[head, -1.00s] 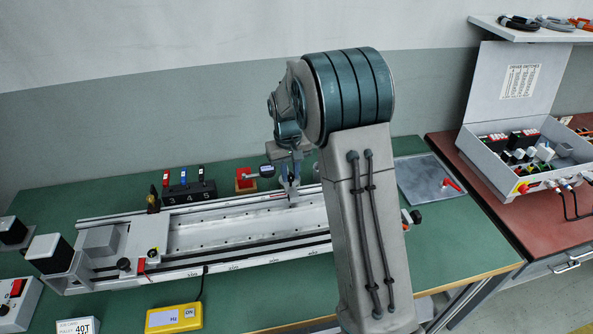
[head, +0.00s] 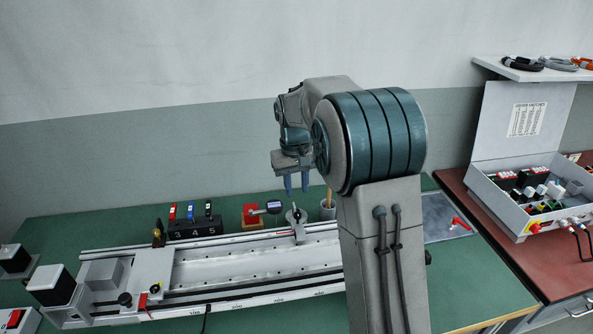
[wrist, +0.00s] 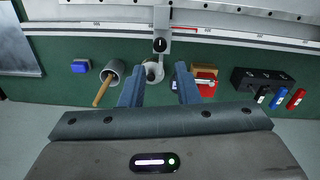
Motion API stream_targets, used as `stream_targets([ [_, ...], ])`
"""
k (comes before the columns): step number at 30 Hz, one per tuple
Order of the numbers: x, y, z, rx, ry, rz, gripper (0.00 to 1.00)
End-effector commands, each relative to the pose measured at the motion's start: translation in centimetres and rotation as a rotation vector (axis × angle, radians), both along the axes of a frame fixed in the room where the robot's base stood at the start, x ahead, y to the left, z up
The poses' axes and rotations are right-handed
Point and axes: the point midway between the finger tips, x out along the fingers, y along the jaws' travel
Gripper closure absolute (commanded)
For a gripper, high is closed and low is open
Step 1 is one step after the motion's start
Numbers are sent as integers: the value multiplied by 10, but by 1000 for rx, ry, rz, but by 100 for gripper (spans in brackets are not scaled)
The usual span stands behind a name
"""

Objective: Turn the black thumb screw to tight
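A black thumb screw (wrist: 160,45) shows on a light metal bracket (wrist: 162,22) at the rail in the wrist view. In the head view the bracket (head: 298,230) stands at the rail's back edge; I cannot make out the screw there. A round grey part (wrist: 152,70) with a dark centre lies near the bracket, between my fingers in the wrist view. My gripper (head: 296,188) is above the bracket in the head view, fingers pointing down. In the wrist view my gripper (wrist: 158,84) has its two blue fingers apart with nothing held. Whether the screw is loose cannot be seen.
Beside the bracket are a red block (head: 251,216) with a gauge (head: 272,207) and a cup (head: 327,211) holding a wooden handle. A numbered black block (head: 190,227) stands further left. The rail's middle is clear.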

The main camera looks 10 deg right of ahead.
Motion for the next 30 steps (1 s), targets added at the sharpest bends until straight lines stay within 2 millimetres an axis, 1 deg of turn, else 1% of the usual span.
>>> stream_targets([
  [1, 1, 0, 11, 1, -4, 0, 71],
  [3, 1, 1, 25, 1, -4, 0, 71],
  [6, 0, 1, 40, 0, -2, 0, 71],
  [9, 0, 1, 49, 0, -1, 0, 71],
  [14, 0, 1, 55, 0, 1, -1, 71],
  [24, 0, 2, 55, 0, 1, 0, 71],
  [26, -8, 0, 59, 3, -7, -5, 71],
  [29, -30, -4, 67, 10, -28, -17, 71],
  [30, -42, -6, 70, 14, -38, -24, 71],
])
